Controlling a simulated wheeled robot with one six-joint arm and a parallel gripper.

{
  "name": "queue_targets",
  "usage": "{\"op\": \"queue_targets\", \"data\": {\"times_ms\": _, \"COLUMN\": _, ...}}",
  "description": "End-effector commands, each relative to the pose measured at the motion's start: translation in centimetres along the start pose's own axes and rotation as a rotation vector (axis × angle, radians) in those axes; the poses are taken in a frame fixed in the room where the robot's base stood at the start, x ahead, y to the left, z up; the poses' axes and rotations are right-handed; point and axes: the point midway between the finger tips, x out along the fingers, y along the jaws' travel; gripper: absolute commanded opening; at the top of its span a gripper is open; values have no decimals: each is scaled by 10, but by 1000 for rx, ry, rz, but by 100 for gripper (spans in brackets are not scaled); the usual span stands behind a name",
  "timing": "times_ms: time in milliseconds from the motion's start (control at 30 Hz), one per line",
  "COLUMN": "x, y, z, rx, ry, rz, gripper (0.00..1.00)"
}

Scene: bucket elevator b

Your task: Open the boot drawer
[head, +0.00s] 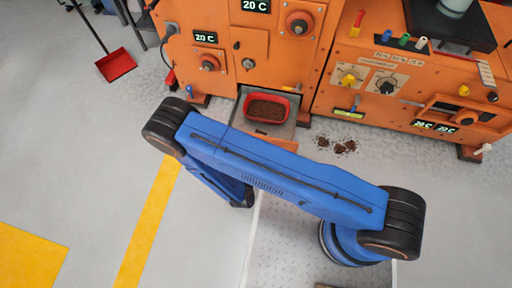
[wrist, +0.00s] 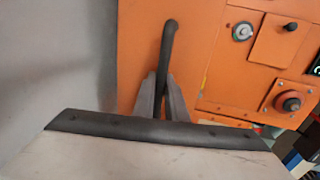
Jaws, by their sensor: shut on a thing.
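The boot drawer (head: 292,128) stands pulled out from the base of the orange machine in the head view. A red bin (head: 267,98) with brown granular stuff lies in its grey tray. The handle stands in front of an orange panel (wrist: 140,35).
The orange machine (head: 270,45) with knobs and displays fills the back. Brown crumbs (head: 337,146) lie on the floor right of the drawer. A red dustpan (head: 116,65) stands at the back left. The grey floor at left, with yellow markings (head: 150,220), is clear.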

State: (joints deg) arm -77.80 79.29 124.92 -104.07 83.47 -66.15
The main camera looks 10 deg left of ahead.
Motion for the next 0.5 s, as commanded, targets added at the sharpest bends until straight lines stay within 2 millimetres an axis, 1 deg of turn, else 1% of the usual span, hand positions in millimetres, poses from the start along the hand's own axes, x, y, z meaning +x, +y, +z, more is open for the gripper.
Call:
{"op": "queue_targets", "data": {"times_ms": 300, "x": 0, "y": 1, "z": 1, "rx": 1, "ry": -2, "rz": 1, "gripper": 0}}
{"op": "queue_targets", "data": {"times_ms": 333, "x": 0, "y": 1, "z": 1, "rx": 1, "ry": -2, "rz": 1, "gripper": 19}}
{"op": "queue_targets", "data": {"times_ms": 367, "x": 0, "y": 1, "z": 1, "rx": 1, "ry": -2, "rz": 1, "gripper": 26}}
{"op": "queue_targets", "data": {"times_ms": 400, "x": 0, "y": 1, "z": 1, "rx": 1, "ry": -2, "rz": 1, "gripper": 30}}
{"op": "queue_targets", "data": {"times_ms": 500, "x": 0, "y": 0, "z": 1, "rx": 0, "ry": -1, "rz": 1, "gripper": 30}}
